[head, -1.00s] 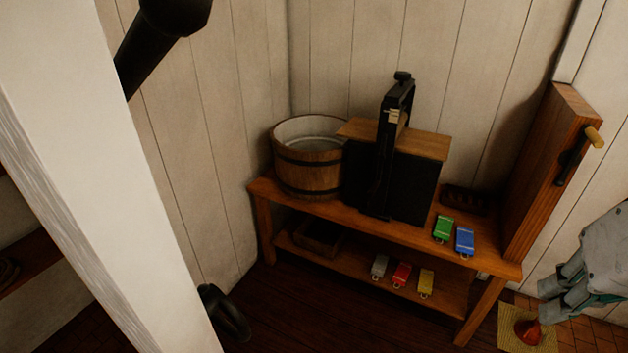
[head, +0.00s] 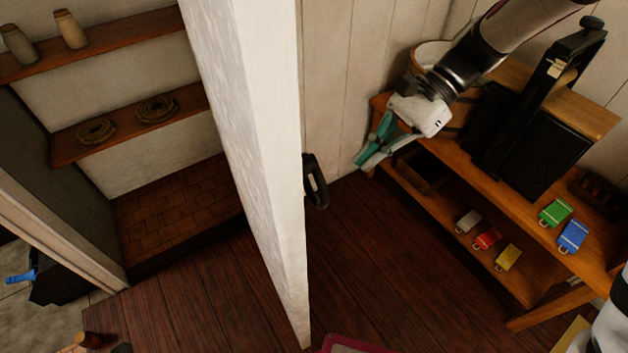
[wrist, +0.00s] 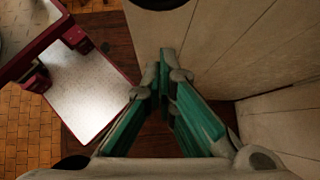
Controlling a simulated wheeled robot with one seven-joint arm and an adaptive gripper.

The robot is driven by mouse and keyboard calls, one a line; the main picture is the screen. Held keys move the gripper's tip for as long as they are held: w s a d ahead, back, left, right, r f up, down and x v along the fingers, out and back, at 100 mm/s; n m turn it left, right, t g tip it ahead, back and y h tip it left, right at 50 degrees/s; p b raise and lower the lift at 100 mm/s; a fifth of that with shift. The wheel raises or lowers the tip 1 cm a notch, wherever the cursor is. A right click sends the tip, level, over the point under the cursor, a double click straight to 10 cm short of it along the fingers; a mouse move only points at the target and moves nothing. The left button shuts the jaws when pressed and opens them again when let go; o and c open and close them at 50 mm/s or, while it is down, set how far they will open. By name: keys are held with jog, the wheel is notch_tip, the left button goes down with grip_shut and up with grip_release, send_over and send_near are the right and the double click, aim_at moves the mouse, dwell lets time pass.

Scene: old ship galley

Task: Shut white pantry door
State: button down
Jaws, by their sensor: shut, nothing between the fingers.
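The white pantry door (head: 262,150) stands open in the head view, seen nearly edge-on. It has a black handle (head: 314,181) on its right face. To its left the pantry interior is exposed. My gripper (head: 363,163) is right of the door, apart from the handle, in front of the bench's left end. In the wrist view my gripper (wrist: 164,55) has its green-padded fingers together, with nothing between them. A pale surface with a dark round edge shows at the top of the wrist view; I cannot tell what it is.
Pantry shelves (head: 130,131) hold jars and rope coils. A red-framed panel (wrist: 95,85) shows in the wrist view. Dark floor (head: 380,260) between door and bench is clear.

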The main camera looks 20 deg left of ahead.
aim_at(315, 203)
jog(key=p+x, duration=0.1)
jog(key=x, duration=0.3)
jog(key=r+p+x, duration=0.1)
jog(key=x, duration=0.3)
jog(key=a+p+x, duration=0.1)
jog(key=x, duration=0.3)
jog(key=shift+s+a, duration=0.25)
jog(key=shift+s, duration=0.3)
jog(key=shift+s+a+p, duration=0.3)
jog(key=shift+s+a, duration=0.05)
jog(key=shift+a, duration=0.15)
